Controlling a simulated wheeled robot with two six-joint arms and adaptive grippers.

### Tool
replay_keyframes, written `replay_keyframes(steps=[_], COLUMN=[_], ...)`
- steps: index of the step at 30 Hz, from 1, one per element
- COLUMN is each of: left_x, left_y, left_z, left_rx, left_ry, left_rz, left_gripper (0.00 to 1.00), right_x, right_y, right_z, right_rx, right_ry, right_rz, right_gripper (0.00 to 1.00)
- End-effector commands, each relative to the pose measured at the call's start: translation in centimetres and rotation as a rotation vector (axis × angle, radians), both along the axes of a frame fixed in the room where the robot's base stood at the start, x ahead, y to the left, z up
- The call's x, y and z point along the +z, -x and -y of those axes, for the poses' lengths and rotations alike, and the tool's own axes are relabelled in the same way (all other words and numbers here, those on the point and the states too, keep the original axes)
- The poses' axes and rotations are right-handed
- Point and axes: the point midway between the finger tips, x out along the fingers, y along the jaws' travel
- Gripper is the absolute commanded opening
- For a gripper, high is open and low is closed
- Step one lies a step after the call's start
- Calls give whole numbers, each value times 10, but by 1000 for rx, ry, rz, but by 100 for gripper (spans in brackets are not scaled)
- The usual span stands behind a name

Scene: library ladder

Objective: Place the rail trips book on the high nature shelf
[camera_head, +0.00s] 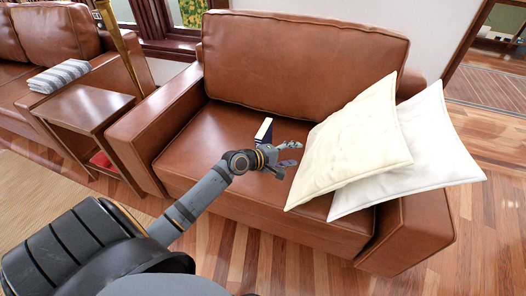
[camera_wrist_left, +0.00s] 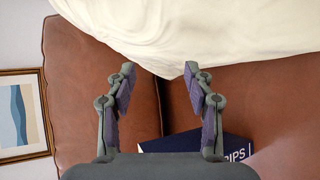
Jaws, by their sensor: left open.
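A dark blue book (camera_head: 264,131) with pale page edges stands on the seat of the brown leather armchair. In the left wrist view the blue book (camera_wrist_left: 236,147) shows the white letters "RIPS" on its cover, partly hidden by a finger. My left gripper (camera_head: 291,154) is open and empty, just right of and in front of the book, close to the cushions. Its two fingers spread apart in the left wrist view (camera_wrist_left: 159,75), with nothing between their tips but armchair and cushion behind. The nature shelf and my right gripper are not in view.
Cream (camera_head: 352,140) and white (camera_head: 415,155) cushions lean on the armchair (camera_head: 300,60), right of my left gripper. A side table (camera_head: 88,108) and a sofa with a striped folded cloth (camera_head: 60,76) stand at left. Wooden floor (camera_head: 490,215) is clear at right.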

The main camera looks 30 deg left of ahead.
Motion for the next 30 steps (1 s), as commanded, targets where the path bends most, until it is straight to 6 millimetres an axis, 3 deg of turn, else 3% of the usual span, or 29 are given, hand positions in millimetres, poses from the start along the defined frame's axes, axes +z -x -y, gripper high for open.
replay_keyframes(steps=[1, 2, 6, 10, 13, 18, 25, 30], left_x=[-14, -14, -28, -38, -43, -44, -43, -43], left_y=[4, 6, 25, 37, 41, 39, 2, -10], left_z=[-3, -10, -64, -109, -128, -135, -143, -145], left_rx=[120, 201, 545, 737, 804, 824, 821, 821], left_ry=[241, 394, 1003, 1312, 1422, 1455, 1453, 1449], left_rz=[11, 21, 67, 116, 141, 150, 152, 150], left_gripper=[53, 53, 53, 53, 53, 53, 53, 53], right_x=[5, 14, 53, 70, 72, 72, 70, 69], right_y=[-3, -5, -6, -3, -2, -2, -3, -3], right_z=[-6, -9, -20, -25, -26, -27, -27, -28], right_rx=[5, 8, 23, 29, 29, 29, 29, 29], right_ry=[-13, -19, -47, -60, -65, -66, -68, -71], right_rz=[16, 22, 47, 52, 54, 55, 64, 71], right_gripper=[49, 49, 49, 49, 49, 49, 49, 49])
